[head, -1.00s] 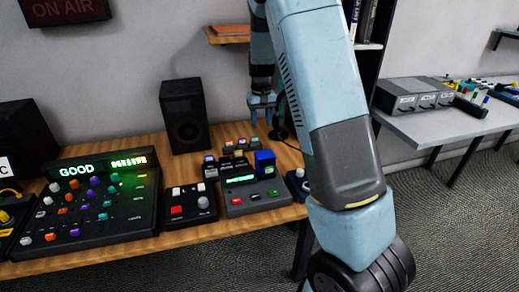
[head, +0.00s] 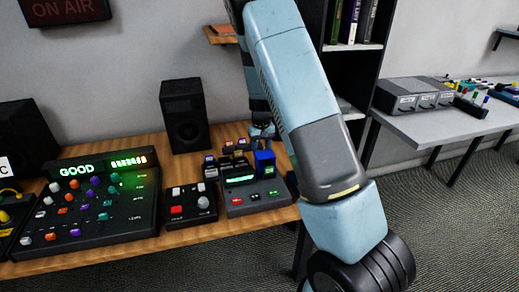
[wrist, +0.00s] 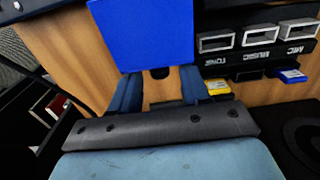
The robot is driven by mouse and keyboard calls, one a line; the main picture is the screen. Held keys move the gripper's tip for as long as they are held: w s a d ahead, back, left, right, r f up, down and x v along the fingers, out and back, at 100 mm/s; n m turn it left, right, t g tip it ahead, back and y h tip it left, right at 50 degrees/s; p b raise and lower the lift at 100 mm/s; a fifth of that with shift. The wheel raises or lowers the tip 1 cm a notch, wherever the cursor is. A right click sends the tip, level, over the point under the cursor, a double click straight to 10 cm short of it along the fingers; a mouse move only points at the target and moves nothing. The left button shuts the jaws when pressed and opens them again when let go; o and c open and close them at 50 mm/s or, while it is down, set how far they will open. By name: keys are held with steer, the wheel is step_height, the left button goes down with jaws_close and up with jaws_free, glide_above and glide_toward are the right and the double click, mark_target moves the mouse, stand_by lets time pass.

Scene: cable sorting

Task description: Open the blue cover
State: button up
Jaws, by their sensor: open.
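The blue cover (head: 265,162) stands up as a small blue block at the back right of the dark console (head: 252,196) with a lit green display. In the wrist view the cover (wrist: 140,35) is a large flat blue square at the top centre, and it hides part of what lies behind it. My gripper (head: 262,131) is open just above and behind the cover. In the wrist view my gripper's two blue fingers (wrist: 160,88) stand apart below the cover's lower edge, with nothing seen between them. I cannot tell whether a finger touches the cover.
A slotted unit (wrist: 258,42) labelled TONE, MUSIC and MIC is right of the cover, with yellow and blue pieces near it. A black speaker (head: 185,115) stands behind on the wooden desk (head: 140,248). A small button box (head: 189,203) and a large mixer (head: 100,205) lie left.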

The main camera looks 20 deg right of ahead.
steer(key=shift+c, duration=0.4)
jaws_close()
